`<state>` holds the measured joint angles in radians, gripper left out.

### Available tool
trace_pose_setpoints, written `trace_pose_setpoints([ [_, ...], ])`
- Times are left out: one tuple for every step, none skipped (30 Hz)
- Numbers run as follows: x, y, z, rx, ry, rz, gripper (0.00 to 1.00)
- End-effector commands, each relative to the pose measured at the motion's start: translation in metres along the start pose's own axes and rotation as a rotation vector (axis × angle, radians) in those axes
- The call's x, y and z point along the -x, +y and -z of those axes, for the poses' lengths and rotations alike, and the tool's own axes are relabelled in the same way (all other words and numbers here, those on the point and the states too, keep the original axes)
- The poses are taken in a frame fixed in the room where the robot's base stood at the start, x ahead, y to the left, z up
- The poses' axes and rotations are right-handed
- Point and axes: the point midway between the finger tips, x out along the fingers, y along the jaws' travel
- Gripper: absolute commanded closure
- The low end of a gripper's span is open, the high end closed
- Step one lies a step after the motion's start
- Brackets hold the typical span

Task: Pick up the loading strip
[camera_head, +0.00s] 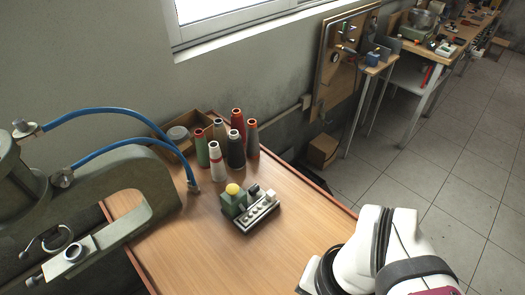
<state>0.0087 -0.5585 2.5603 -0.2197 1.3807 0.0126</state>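A pale strip (259,213) with a row of round pieces along it lies on the wooden table (200,250), near its middle. It appears to be the loading strip. A dark green block (232,203) with a yellow dome (233,188) stands right beside it on the left, and a small dark piece is at its back. I cannot tell whether the strip is joined to the block. White links of my arm show at the lower right, to the right of the strip and apart from it. My gripper is not in view.
Several thread cones (235,150) stand behind the strip, next to an open cardboard box (179,134). A large green machine (150,185) with blue hoses (110,150) takes up the left side. The table's front and right are clear.

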Motion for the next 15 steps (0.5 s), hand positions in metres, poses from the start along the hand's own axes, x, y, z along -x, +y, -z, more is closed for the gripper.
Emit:
trace_pose_setpoints([
  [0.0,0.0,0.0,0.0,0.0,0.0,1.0],
  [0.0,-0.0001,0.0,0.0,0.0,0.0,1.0],
  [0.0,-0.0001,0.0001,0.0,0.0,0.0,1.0],
  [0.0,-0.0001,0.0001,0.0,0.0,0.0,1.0],
  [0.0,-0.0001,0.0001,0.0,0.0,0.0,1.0],
  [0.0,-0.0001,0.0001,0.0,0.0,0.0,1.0],
  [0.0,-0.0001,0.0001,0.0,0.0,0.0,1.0],
  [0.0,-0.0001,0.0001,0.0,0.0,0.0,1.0],
  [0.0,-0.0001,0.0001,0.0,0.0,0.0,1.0],
  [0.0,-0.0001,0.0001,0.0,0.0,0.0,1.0],
  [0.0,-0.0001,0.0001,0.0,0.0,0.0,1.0],
  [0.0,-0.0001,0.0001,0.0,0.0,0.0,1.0],
  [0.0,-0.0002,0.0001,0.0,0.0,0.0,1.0],
  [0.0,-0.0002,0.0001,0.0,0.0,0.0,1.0],
  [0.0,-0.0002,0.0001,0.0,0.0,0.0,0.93],
])
